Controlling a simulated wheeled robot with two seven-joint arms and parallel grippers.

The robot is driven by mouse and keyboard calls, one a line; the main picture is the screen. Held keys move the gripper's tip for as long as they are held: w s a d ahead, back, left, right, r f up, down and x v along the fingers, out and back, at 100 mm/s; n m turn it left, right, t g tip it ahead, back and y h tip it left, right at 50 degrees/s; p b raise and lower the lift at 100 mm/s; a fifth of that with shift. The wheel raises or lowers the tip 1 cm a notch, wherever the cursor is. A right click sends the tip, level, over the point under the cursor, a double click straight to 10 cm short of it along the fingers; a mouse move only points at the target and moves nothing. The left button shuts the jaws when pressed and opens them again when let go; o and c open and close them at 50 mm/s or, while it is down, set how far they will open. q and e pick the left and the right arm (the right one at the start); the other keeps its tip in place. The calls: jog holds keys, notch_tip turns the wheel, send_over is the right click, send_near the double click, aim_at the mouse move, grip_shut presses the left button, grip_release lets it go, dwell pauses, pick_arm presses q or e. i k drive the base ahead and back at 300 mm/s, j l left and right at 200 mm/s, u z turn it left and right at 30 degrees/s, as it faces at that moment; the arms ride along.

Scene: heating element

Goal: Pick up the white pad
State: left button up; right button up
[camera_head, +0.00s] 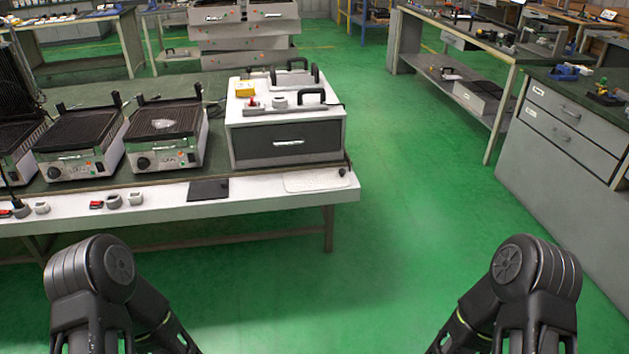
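A flat white pad (318,182) lies on the front right corner of the workbench, near its edge. It sits in front of a white box with a dark drawer. My two arms show at the bottom left and bottom right of the head view, both well short of the bench. Both arms reach down out of the frame, so neither gripper is in view. Nothing is seen touching the pad.
The workbench (255,210) holds grill units (165,135), the drawer box (285,130), a dark pad (208,189) and small red and grey parts. Grey cabinets (570,135) stand at the right. Green floor (405,230) is clear between them.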

aim_at(334, 178)
jog(key=i+l, duration=0.3)
jog(key=i, duration=0.15)
jog(key=i+l+z, duration=0.1)
jog(key=i+l, duration=0.2)
jog(key=i, duration=0.15)
jog(key=i+l, duration=0.25)
jog(key=i, duration=0.25)
jog(key=i+l+z, duration=0.1)
jog(key=i+l, duration=0.15)
jog(key=i, duration=0.2)
jog(key=i+l, duration=0.2)
jog(key=i, duration=0.25)
jog(key=i+l+z, duration=0.1)
jog(key=i, duration=0.4)
jog(key=l, duration=0.15)
